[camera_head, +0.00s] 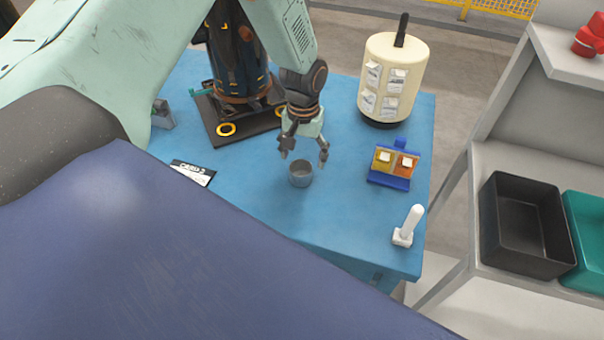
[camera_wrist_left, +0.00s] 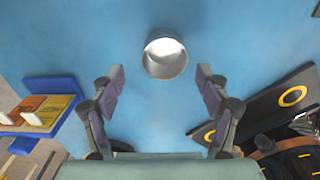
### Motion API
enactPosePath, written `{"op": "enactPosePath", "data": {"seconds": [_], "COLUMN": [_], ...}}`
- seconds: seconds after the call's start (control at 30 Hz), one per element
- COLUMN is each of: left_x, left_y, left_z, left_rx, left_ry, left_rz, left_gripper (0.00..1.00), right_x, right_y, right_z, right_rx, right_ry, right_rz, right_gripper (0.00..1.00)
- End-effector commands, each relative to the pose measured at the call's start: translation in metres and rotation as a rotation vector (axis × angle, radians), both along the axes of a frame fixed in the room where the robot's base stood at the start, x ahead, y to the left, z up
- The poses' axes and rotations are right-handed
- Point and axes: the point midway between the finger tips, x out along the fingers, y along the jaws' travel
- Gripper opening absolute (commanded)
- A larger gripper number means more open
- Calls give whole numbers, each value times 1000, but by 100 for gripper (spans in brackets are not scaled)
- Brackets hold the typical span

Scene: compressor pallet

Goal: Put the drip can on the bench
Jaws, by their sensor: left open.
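The drip can is a small grey metal cup (camera_head: 300,173) standing upright on the blue bench top (camera_head: 255,195). In the left wrist view the can (camera_wrist_left: 165,57) sits just beyond the fingertips, centred between them, with its open top facing the camera. My left gripper (camera_head: 304,160) is open and empty, pointing down over the bench close to the can. Its spread fingers also show in the left wrist view (camera_wrist_left: 160,72); neither appears to touch the can. My right gripper is not in view.
A dark machine on a base plate (camera_head: 240,130) stands behind the gripper. A shelf holds a black bin (camera_head: 525,265) and a teal bin (camera_head: 590,235).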

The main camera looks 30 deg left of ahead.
Motion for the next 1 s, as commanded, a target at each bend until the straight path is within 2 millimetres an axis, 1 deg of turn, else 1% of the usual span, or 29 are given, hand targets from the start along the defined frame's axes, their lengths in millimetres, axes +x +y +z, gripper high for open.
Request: {"op": "enactPosePath", "data": {"seconds": [0.3,0.37,0.5,0.7,1.0], "left_x": [-2,-1,0,0,0], "left_y": [6,6,6,6,6], "left_z": [-44,-50,-56,-55,-55], "left_rx": [0,0,0,0,0], "left_ry": [0,-1,-2,-2,-2], "left_rz": [-2,-3,-5,-5,-5], "left_gripper": [75,75,75,75,49], "right_x": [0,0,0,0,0], "right_y": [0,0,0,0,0], "right_z": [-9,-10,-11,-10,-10], "right_rx": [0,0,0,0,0], "right_ry": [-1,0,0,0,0], "right_rz": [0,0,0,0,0], "right_gripper": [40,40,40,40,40]}}
